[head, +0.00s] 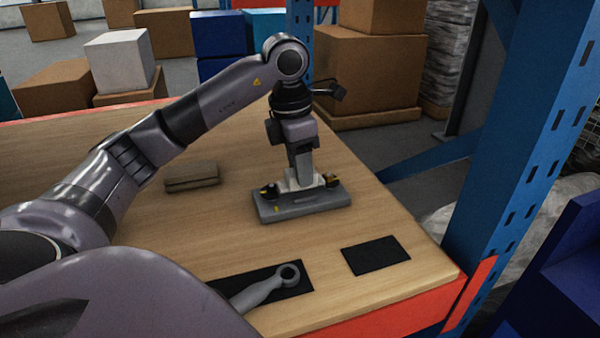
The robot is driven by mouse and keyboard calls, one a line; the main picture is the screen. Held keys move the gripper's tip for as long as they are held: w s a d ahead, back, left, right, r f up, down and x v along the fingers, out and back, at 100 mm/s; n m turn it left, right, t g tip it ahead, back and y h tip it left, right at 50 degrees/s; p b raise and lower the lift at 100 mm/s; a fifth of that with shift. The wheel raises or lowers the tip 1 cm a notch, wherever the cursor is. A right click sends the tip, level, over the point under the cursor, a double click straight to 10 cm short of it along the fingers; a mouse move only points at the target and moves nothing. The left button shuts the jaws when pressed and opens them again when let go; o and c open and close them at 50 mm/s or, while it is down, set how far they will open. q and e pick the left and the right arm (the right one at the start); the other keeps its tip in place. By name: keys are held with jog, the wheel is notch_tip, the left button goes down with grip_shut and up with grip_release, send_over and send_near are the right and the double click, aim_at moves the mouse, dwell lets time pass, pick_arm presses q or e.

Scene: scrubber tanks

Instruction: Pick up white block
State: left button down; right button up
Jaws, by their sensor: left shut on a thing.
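A small white block (297,181) is in the head view, at the middle of the wooden table. It sits at the top of a grey flat base (302,203). My left gripper (299,187) points straight down over it, with a dark fingertip on each side of the block, and is shut on it. The fingers and gripper body cover part of the block, and I cannot tell whether it still touches the base. My right gripper is not in view.
A brownish flat block (192,177) lies left on the wooden table (200,240). A black pad (375,256) lies near the right corner; a grey wrench-like tool (265,288) lies on another dark pad. A blue rack post (530,140) stands to the right. Cardboard boxes stand behind.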

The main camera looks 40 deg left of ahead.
pick_arm(q)
notch_tip(320, 180, up, 18)
jog(key=p, duration=0.5)
jog(key=shift+r+p, duration=0.2)
jog(key=shift+p, duration=0.2)
jog(key=shift+r, duration=0.9)
dwell(0.3)
jog(key=shift+r, duration=2.5)
